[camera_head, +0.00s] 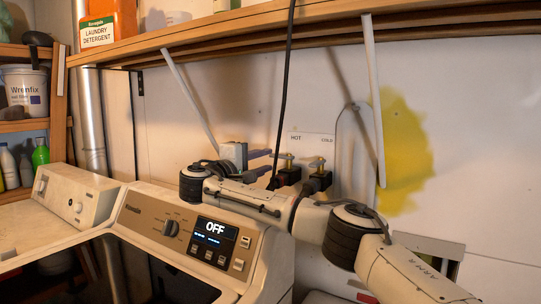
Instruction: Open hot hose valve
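The hot hose valve (287,158) is on the wall under the HOT label, with a small yellowish handle above a dark fitting. The similar cold valve (318,163) is just to its right. My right gripper (269,162) is left of the hot valve and points right towards it. Its two dark purple fingers are apart with nothing seen between them. The fingertips are close to the hot valve, but I cannot tell whether they touch it. My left gripper is not in view.
My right arm crosses in front of the wall below the valves. A black cable (287,90) hangs down near the fingertips. A washing machine (140,218) stands at lower left. A wooden shelf (225,27) with slanted white brackets (190,95) runs above.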

